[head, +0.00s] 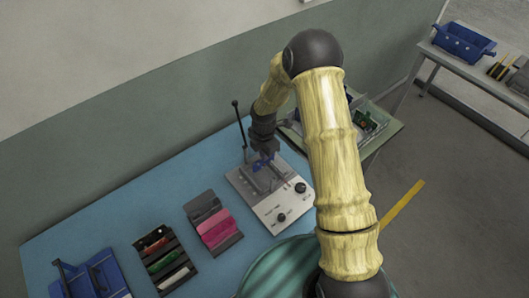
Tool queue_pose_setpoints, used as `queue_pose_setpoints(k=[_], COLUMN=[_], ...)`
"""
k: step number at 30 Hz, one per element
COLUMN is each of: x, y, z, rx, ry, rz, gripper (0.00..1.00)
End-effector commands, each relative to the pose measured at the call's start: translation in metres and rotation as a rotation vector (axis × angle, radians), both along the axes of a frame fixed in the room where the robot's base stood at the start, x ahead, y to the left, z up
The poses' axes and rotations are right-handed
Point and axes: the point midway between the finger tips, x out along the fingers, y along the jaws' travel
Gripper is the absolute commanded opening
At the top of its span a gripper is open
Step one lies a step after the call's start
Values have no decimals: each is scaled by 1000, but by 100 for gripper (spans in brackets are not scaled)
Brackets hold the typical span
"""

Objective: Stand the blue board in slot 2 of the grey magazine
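A small blue piece (260,164), seemingly the blue board, shows just below my gripper at the back of a light grey device. My dark gripper (266,152) points down over it. The fingers are too small and dark to tell if they are shut on it or only beside it. A dark grey slotted rack (180,248), likely the grey magazine, stands on the blue table to the left. It holds a red board (153,240), a green board (165,261) and a whitish board (173,278). Slot numbers cannot be read.
The light grey device (270,208) has black knobs and an upright black lever (239,125). A grey holder with a pink board (217,229) stands between device and rack. A blue rack (100,278) is at far left. The blue table (120,208) is clear behind them.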

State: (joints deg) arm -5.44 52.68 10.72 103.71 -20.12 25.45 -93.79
Motion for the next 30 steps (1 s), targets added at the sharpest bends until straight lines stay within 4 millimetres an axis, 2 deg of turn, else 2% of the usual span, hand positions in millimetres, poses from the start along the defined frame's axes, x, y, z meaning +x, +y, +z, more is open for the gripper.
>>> queue_pose_setpoints(k=[3,13,30], x=[0,0,0], y=[0,0,-1], z=[-14,-36,-38], rx=[0,-1,1], ry=[0,1,1], rz=[1,0,-2], gripper=[0,0,0])
